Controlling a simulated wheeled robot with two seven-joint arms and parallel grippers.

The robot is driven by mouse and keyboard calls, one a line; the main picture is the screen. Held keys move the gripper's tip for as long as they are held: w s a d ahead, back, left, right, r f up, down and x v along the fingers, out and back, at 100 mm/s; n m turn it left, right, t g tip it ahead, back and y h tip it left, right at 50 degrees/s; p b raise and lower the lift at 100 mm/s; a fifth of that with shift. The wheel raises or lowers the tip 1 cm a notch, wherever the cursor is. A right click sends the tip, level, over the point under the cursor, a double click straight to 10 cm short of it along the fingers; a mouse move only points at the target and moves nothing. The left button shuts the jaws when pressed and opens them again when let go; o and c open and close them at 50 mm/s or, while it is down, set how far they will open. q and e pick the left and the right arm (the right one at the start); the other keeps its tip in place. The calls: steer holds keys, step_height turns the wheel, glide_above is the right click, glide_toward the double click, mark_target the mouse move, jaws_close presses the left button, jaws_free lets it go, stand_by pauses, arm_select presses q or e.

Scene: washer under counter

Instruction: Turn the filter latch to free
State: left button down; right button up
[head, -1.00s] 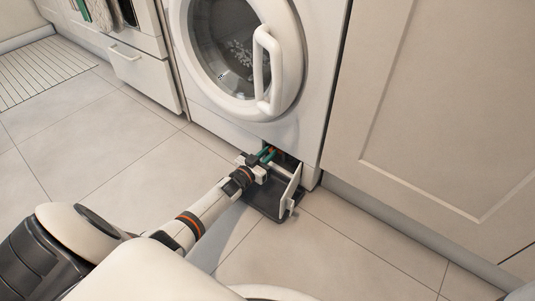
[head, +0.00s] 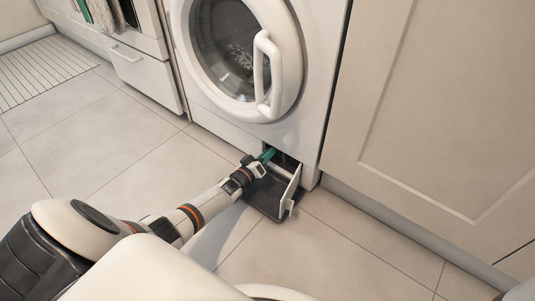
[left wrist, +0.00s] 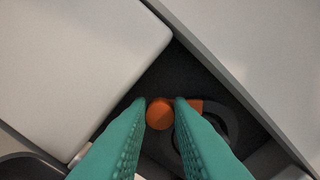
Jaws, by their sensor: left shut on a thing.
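The orange filter latch shows in the left wrist view, with a round end (left wrist: 159,114) between the green fingertips and an orange part reaching right over a dark ring. My left gripper (left wrist: 160,101) is shut on the latch. In the head view this gripper (head: 267,155) reaches into the low opening at the washer's bottom front. The latch is hidden there by the fingers and the shadow. My right gripper is not in view.
The washer (head: 221,122) stands under the counter with its round door (head: 287,60) shut. The filter flap (head: 292,187) stands open beside a dark tray (head: 264,199) on the floor. A cabinet panel (head: 430,110) is to the right. The tiled floor (head: 90,145) at left is clear.

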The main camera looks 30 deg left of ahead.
arm_select(q)
steer(key=n, duration=0.4)
steer(key=shift+a+f+n, duration=0.1)
steer(key=shift+n, duration=0.2)
steer(key=shift+n+b, duration=0.65)
steer(key=shift+n, duration=1.85)
steer(key=c, duration=1.6)
jaws_free()
